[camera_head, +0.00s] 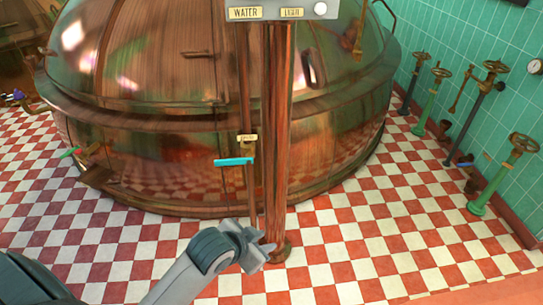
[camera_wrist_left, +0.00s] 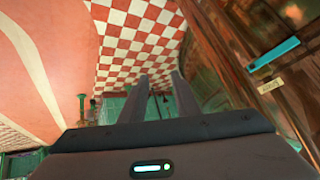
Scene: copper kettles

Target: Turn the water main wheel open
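Several valves with brass hand wheels stand by the green wall at right in the head view. One wheel tops a green post (camera_head: 524,143), another a dark pipe (camera_head: 495,66), and another a thinner green post (camera_head: 441,72). I cannot read which one is the water main wheel. A "WATER" sign (camera_head: 245,13) sits atop the copper column (camera_head: 277,130). My left gripper (camera_head: 252,250) is low in front of the column's foot, far from these wheels. In the left wrist view its two fingers (camera_wrist_left: 160,78) are apart with nothing between them. My right gripper is not in view.
A large copper kettle (camera_head: 170,155) fills the middle behind the column. A cyan lever (camera_head: 234,162) hangs on a thin pipe beside the column; it also shows in the left wrist view (camera_wrist_left: 273,54). Red and white checkered floor (camera_head: 385,225) is clear between kettle and valves.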

